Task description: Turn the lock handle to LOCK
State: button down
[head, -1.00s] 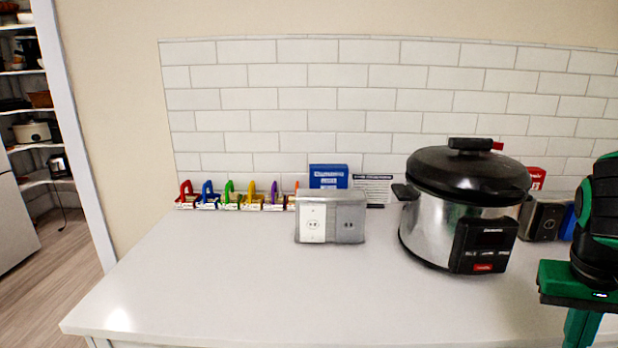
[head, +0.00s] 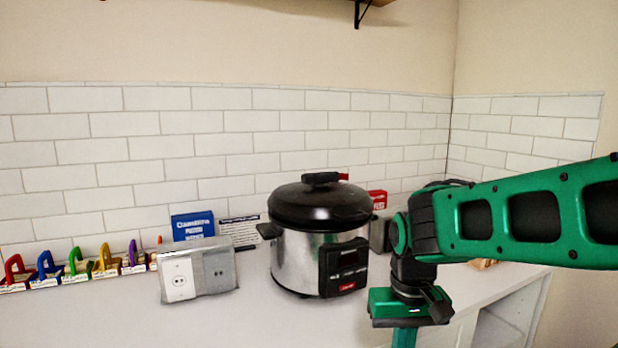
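A pressure cooker (head: 298,255) with a steel body stands on the white counter in the head view, its black lid (head: 318,206) on top. A black lock handle with a red end (head: 324,178) sits on the top of the lid. The red end points right. I cannot read any LOCK marking. My gripper (head: 405,338) points down to the right of the cooker, nearer to the camera and apart from it. Its fingertips are cut off by the bottom edge, so I cannot tell whether it is open or shut.
A grey outlet box (head: 215,270) stands left of the cooker, with a blue box (head: 192,226) and a printed card (head: 238,232) behind. Several coloured padlock-like items (head: 80,262) line the wall. A red box (head: 377,199) is behind the cooker. The front counter (head: 140,322) is clear.

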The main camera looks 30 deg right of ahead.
aim_at(322, 179)
jog(key=k, duration=1)
jog(key=z, duration=0.95)
jog(key=i, duration=1)
jog(key=u, duration=0.65)
